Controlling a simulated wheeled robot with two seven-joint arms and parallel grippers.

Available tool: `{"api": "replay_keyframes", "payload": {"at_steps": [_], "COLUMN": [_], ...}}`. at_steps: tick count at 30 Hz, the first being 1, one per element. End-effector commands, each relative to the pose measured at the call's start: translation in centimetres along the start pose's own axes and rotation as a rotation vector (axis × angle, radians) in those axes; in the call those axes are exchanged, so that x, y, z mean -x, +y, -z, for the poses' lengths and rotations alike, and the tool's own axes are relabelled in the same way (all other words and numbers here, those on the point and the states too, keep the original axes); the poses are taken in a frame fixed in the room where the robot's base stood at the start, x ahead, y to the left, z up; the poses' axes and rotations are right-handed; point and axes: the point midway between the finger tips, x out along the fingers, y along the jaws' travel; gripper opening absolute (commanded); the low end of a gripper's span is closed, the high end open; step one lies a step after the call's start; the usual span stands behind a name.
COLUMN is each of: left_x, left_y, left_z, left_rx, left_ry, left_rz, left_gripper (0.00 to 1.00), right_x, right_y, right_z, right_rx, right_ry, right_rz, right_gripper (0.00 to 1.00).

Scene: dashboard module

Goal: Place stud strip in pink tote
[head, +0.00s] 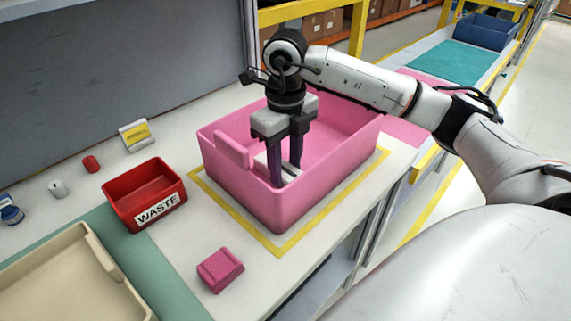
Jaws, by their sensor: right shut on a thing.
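The pink tote (305,212) stands on the bench inside a yellow-taped outline. My right gripper (283,178) reaches down into the tote from above, its dark fingers pointing down. It is shut on a pale grey-white piece (262,165), which appears to be the stud strip. The piece is low inside the tote, partly hidden by the fingers and the near wall. I cannot tell whether it touches the tote floor. My left gripper is not in view.
A red WASTE bin (143,192) stands left of the tote. A small magenta box (220,270) lies in front. A beige tray (70,285) is at lower left. A red cylinder (91,163), a white one (58,189) and a yellow-and-white item (135,135) lie near the back panel.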

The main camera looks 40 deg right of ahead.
Motion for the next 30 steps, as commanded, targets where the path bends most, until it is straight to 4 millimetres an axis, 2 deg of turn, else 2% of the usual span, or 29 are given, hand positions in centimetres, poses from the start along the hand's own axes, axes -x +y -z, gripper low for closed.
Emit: {"api": "replay_keyframes", "payload": {"at_steps": [4,5,8,16,20,23,30], "left_x": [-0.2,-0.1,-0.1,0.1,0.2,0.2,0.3], "left_y": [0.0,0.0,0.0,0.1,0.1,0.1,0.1], "left_z": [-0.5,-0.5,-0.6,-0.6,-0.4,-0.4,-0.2], "left_rx": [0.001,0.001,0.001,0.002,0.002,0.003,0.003], "left_ry": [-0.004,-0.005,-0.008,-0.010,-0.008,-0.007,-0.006], "left_rz": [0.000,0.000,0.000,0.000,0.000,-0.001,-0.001], "left_gripper": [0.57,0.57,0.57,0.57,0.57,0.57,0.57], "right_x": [-0.4,-0.3,-0.3,-0.2,0.6,2.1,7.5], "right_y": [0.0,0.0,0.0,0.0,0.0,0.0,0.0], "right_z": [0.0,0.0,0.0,0.0,-0.1,-0.1,-0.1], "right_rx": [0.000,-0.001,-0.001,-0.001,-0.001,-0.001,0.000], "right_ry": [0.000,0.000,0.001,0.001,-0.001,-0.004,-0.005], "right_rz": [0.000,0.000,0.000,0.000,-0.001,-0.001,-0.002], "right_gripper": [0.11,0.39,0.54,0.54,0.54,0.54,0.54]}}
